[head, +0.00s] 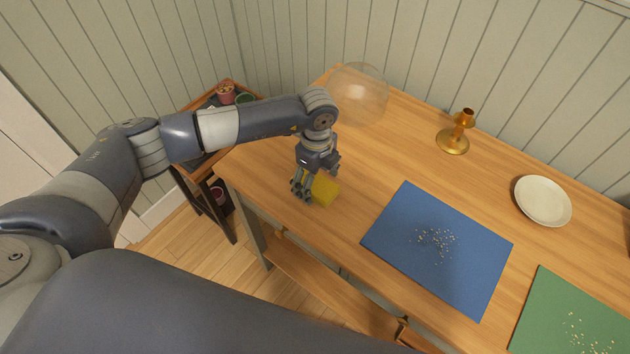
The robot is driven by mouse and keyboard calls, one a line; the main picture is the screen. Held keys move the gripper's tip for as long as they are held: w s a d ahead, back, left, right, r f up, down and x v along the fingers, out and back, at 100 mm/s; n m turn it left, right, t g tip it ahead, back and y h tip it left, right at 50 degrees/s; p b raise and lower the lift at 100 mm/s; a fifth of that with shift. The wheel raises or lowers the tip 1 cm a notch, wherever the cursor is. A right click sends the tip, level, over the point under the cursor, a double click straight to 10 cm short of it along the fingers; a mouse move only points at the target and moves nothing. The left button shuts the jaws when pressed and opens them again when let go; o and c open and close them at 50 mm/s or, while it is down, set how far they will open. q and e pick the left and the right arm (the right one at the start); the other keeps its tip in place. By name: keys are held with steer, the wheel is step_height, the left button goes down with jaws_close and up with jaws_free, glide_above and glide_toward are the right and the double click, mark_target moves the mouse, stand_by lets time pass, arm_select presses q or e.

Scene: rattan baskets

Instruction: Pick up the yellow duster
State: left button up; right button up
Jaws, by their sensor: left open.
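The yellow duster (325,191) is a small yellow block-like piece lying on the wooden table (375,170) near its left end. My left gripper (307,194) points down at the duster's left side, with its fingers open. The gripper covers part of the duster, and I cannot tell whether the fingers touch it. My right gripper is not in view.
A blue mat (410,262) with crumbs lies right of the duster, and a green mat (545,315) with crumbs is further right. A clear glass dome (358,92), a brass candlestick (462,120) and a white plate (543,200) stand toward the back. A low side shelf (187,181) is at left.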

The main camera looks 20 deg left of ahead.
arm_select(q)
steer(key=shift+f, duration=0.2)
steer(key=c, duration=1)
steer(key=shift+c, duration=0.2)
steer(key=shift+r+b, duration=0.35)
steer(key=shift+r, duration=0.15)
step_height(320, 180, up, 2)
steer(key=shift+r+b, duration=0.1)
steer(key=shift+b, duration=0.5)
steer(key=s+d+b, duration=0.1)
steer(key=s+d, duration=0.2)
steer(key=s+d+r+b, duration=0.1)
steer(key=s+d, duration=0.3)
steer(key=s+d+b, duration=0.2)
steer(key=s+d, duration=0.1)
steer(key=shift+s+d+r, duration=0.25)
steer(key=shift+r, duration=0.05)
steer(key=shift+s+d+r, duration=0.15)
steer(key=shift+s+d, duration=0.25)
steer(key=shift+s, duration=0.1)
